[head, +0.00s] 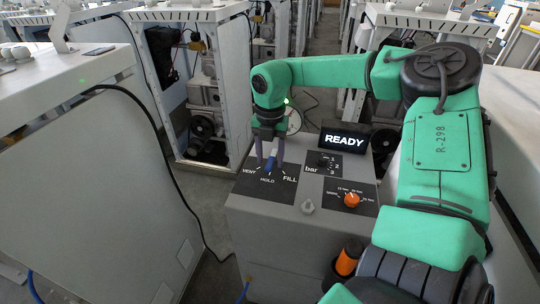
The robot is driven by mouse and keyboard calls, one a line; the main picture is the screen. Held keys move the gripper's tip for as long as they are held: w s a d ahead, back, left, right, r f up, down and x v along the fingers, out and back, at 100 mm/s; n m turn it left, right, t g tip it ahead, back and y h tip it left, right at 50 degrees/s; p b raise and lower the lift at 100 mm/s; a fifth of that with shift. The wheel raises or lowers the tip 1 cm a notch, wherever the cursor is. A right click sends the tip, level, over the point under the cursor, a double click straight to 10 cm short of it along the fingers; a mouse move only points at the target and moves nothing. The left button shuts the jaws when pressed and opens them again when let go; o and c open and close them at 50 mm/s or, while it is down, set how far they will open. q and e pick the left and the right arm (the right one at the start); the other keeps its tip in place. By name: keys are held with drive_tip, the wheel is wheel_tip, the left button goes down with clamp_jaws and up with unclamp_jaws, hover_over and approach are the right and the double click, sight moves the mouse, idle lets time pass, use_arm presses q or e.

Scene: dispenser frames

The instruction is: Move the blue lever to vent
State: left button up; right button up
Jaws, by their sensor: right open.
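The blue lever (270,160) is on the black label plate on top of the grey dispenser box (268,211). The plate reads VENT at left, HOLD in the middle and FILL at right. The lever's near end lies close to the HOLD mark. My right gripper (270,158) comes down from above onto the lever, open, with one finger on each side of it. I cannot tell whether the fingers touch it. The lever's far end is hidden by the gripper. My left gripper is not in view.
A READY display (345,140) stands at the back of the box, with a round gauge (293,122) beside it. A black bar selector (325,161), an orange knob (351,200) and a small grey knob (308,207) lie right of the lever. A white cabinet stands at the left.

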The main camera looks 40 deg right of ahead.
clamp_jaws()
drive_tip(key=shift+r, duration=0.1)
idle(1.2)
